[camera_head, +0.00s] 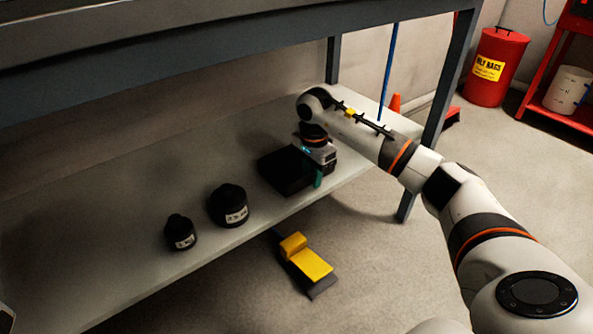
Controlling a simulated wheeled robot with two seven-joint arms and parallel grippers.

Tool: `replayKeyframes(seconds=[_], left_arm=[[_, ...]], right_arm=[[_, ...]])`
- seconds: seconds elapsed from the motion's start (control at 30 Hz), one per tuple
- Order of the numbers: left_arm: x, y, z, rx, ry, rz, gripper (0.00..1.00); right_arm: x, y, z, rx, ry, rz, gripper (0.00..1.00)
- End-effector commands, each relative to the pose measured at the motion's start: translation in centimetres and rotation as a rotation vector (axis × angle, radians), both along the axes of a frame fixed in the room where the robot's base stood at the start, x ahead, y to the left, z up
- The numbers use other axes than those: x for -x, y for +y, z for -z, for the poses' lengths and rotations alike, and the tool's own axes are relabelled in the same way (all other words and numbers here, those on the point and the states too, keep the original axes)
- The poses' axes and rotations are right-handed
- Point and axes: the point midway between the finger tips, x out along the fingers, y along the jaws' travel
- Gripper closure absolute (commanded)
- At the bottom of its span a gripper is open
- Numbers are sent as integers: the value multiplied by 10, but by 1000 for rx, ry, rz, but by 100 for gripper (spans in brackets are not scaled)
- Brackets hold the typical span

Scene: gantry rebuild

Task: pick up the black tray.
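The black tray (283,172) lies on the lower shelf (130,275) of the bench, near its right end. My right arm reaches in from the right, and my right gripper (318,178) is at the tray's right end. A teal finger hangs down at the tray's front right edge. The gripper's other finger is hidden, so I cannot tell whether it grips the tray. The tray appears to rest on the shelf.
Two black labelled containers, a larger one (229,205) and a smaller one (180,232), stand left of the tray. The bench top and a grey leg (448,80) frame the shelf. A yellow and black object (310,264) lies on the floor below. A red bin (495,67) stands at the back right.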

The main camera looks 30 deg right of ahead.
Motion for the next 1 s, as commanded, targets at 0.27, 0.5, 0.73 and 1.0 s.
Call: replayKeyframes(seconds=[0.27, 0.5, 0.73, 1.0], left_arm=[[0, 0, 0, 0, 0, 0, 64], [0, 0, 0, 0, 0, 1, 64], [-1, 1, -2, 3, 18, 2, 64], [-4, 3, 13, 8, 120, 6, 64]], right_arm=[[0, 0, 0, 0, 0, 0, 100], [0, 0, -1, 0, 0, 1, 100], [0, -1, -21, 1, -2, 1, 100], [0, 0, -76, 1, -2, 0, 100]])
